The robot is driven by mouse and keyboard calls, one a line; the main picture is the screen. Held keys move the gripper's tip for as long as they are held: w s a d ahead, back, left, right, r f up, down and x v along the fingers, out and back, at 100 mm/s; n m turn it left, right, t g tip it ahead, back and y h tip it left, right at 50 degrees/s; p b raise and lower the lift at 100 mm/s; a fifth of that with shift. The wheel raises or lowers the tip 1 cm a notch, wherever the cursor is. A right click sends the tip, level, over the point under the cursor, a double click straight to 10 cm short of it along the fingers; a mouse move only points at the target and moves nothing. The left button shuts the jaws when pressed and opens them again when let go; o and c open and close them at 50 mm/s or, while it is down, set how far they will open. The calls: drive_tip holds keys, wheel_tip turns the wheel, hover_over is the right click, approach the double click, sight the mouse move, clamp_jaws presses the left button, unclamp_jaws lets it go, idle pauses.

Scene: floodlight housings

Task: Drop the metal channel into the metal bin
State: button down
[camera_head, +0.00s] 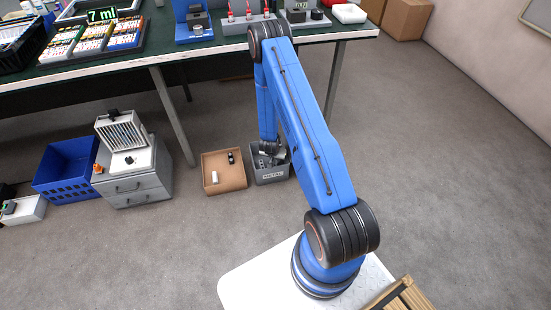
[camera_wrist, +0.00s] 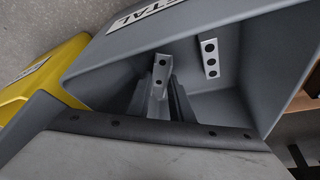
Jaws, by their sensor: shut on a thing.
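The metal bin is a small grey open bin labelled METAL (camera_head: 270,177) on the floor under the table edge; its grey wall also fills much of the wrist view (camera_wrist: 110,60). My gripper (camera_head: 268,150) is at the bin's opening in the head view, small and partly hidden there. In the wrist view my gripper (camera_wrist: 158,92) is shut on a light grey metal channel (camera_wrist: 161,72) with holes, held inside the bin's walls. A second pale piece with holes (camera_wrist: 209,58) is inside the bin, apart from the fingers.
A brown box (camera_head: 224,171) with a white and a dark item stands left of the bin. A yellow container (camera_wrist: 35,75) is beside the bin in the wrist view. A grey drawer unit (camera_head: 137,186) and blue crate (camera_head: 66,166) stand farther left. The table (camera_head: 160,62) is behind.

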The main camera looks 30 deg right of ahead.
drive_tip(key=shift+f, duration=0.15)
drive_tip(key=c, duration=1.5)
unclamp_jaws()
drive_tip(key=shift+r, duration=6.5)
